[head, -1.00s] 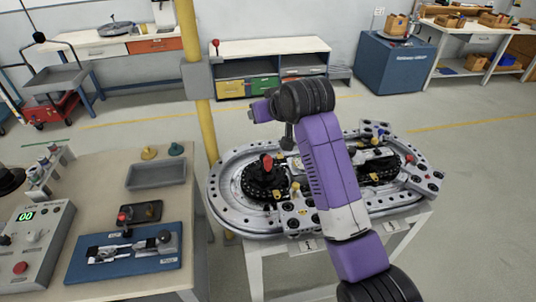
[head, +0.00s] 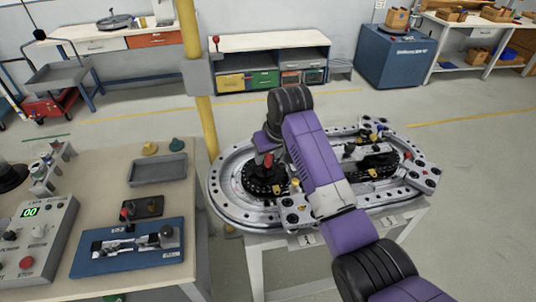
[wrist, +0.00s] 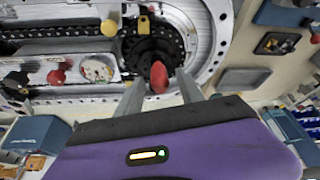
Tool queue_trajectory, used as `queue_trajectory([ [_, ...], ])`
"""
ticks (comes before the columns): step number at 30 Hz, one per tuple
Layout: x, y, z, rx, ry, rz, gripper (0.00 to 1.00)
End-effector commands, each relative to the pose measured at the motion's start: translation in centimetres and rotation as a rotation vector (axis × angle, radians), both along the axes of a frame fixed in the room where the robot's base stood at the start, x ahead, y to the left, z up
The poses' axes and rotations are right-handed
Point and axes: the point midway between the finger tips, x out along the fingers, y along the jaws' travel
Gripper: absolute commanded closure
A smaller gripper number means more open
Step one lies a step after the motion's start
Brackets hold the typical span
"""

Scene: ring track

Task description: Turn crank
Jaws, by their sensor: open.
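The crank is a black round hub (head: 262,184) with a red knob (head: 268,160) on the left part of the oval ring track (head: 228,205). In the wrist view the red knob (wrist: 159,78) stands out from the black hub (wrist: 153,45). My gripper (wrist: 159,84) is open, with one finger on each side of the red knob. Gaps show between the knob and both fingers. In the head view my purple wrist is just above and right of the knob, and the fingertips cannot be made out there.
My arm covers the middle of the track. A second black hub (head: 378,163) is at the track's right. A yellow post (head: 207,125) stands close behind the track's left end. A workbench (head: 150,205) with a blue fixture (head: 125,248) and control box (head: 35,240) is at left.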

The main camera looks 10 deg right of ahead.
Motion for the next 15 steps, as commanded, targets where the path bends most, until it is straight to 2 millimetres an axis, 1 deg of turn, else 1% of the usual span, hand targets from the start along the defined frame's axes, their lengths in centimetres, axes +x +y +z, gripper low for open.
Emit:
queue_trajectory([
  [5,0.4,0.12,-1.1,0.0,0.001,0.0,0.55],
  [13,0.48,0.14,-1.23,-0.001,-0.001,0.0,0.55],
  [15,0.48,0.14,-1.23,-0.001,-0.001,0.0,0.69],
])
